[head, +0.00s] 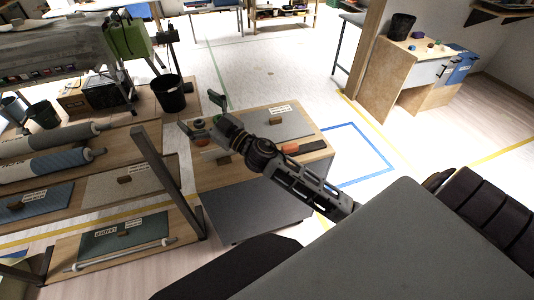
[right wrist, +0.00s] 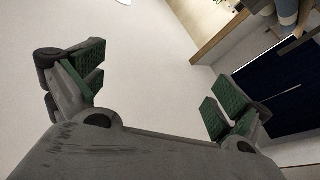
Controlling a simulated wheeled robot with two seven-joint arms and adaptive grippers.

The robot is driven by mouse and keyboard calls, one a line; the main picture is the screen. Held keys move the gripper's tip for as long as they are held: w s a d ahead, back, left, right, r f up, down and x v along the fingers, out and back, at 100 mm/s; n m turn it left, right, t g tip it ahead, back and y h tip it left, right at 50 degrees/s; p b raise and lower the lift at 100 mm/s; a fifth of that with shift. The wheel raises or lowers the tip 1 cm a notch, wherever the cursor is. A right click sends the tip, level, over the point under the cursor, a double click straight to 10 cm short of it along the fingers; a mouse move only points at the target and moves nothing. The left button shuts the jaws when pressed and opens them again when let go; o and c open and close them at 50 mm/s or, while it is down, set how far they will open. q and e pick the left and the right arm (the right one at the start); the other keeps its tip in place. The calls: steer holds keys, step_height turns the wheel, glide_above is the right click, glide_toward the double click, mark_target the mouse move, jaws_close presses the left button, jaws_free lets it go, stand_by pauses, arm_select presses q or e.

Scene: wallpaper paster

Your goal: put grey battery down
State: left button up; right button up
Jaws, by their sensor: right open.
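My right gripper (head: 201,114) is open, its two fingers spread wide above the low wooden table (head: 310,158). The right wrist view shows the same gripper (right wrist: 155,90) with green-padded fingers wide apart and only pale, blank surface between them. I cannot make out a grey battery in either view; the gripper and arm hide part of the tabletop. My left gripper is not in view.
A rack with rolls (head: 60,162) stands left. Open floor lies behind.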

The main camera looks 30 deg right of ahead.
steer(key=s+a+f+n+g+y, duration=0.1)
steer(key=s+a+n+g+y, duration=0.3)
steer(key=a+n+g+y, duration=0.55)
steer(key=d+f+n+g+h, duration=0.3)
steer(key=d+f+g+h, duration=0.35)
steer(key=f+h, duration=0.2)
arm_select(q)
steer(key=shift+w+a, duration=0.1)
arm_select(e)
steer(key=d+f+m+g+h, duration=0.2)
steer(key=d+m+h, duration=0.4)
steer(key=d, duration=1.8)
steer(key=g+h, duration=0.1)
steer(key=h, duration=0.3)
steer(key=shift+d+f+h, duration=0.15)
steer(key=shift+f+h, duration=0.25)
